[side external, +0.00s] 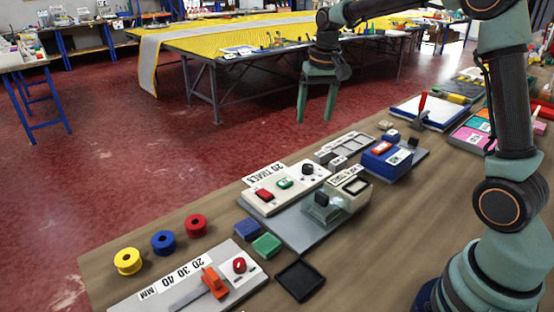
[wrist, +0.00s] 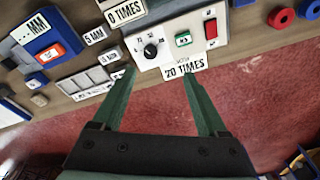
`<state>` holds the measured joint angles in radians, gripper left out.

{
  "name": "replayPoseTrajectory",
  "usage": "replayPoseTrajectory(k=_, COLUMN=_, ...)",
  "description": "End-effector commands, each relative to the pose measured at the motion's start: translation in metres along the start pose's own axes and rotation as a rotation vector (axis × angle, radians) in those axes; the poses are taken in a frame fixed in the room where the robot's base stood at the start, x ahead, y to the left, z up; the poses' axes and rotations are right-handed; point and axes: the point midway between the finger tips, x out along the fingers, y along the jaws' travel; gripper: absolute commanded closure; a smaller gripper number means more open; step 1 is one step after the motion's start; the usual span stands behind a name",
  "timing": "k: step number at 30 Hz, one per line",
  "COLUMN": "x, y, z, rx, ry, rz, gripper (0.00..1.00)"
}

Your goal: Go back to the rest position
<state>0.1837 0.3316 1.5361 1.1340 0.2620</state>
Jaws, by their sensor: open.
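My gripper (side external: 315,112) hangs fingers down in the side external view, above and beyond the far edge of the bench. Its two green fingers are apart with nothing between them. In the wrist view my gripper (wrist: 159,76) shows the same spread, empty fingers, with the white control box (wrist: 180,38) beyond the tips. In the side external view that control box (side external: 283,198), with a black knob and green and red buttons, stands on the bench, lower than my fingers and apart from them.
The brown bench (side external: 215,247) holds a counter device (side external: 337,198), a blue box (side external: 387,158), yellow, blue and red spools (side external: 163,242), a board with an orange lever (side external: 213,282), and a black tray (side external: 300,281). A table with yellow cloth (side external: 230,40) stands behind. Air around my gripper looks free.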

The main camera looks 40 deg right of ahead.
Motion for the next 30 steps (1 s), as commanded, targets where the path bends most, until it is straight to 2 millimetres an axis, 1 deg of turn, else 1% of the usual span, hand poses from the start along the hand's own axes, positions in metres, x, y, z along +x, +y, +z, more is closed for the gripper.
replayPoseTrajectory(k=1, x=-0.014, y=-0.004, z=0.011, rx=-0.028, ry=0.026, rz=-0.009, gripper=0.24)
replayPoseTrajectory(k=6, x=-0.042, y=-0.009, z=0.05, rx=-0.119, ry=0.093, rz=-0.032, gripper=0.24)
replayPoseTrajectory(k=12, x=-0.062, y=-0.01, z=0.099, rx=-0.223, ry=0.174, rz=-0.057, gripper=0.24)
replayPoseTrajectory(k=17, x=-0.067, y=-0.008, z=0.138, rx=-0.307, ry=0.241, rz=-0.076, gripper=0.24)
replayPoseTrajectory(k=21, x=-0.064, y=-0.005, z=0.166, rx=-0.37, ry=0.292, rz=-0.091, gripper=0.24)
replayPoseTrajectory(k=24, x=-0.06, y=-0.004, z=0.181, rx=-0.404, ry=0.318, rz=-0.097, gripper=0.24)
replayPoseTrajectory(k=27, x=-0.056, y=-0.003, z=0.189, rx=-0.424, ry=0.336, rz=-0.102, gripper=0.24)
replayPoseTrajectory(k=30, x=-0.054, y=-0.002, z=0.193, rx=-0.434, ry=0.343, rz=-0.104, gripper=0.24)
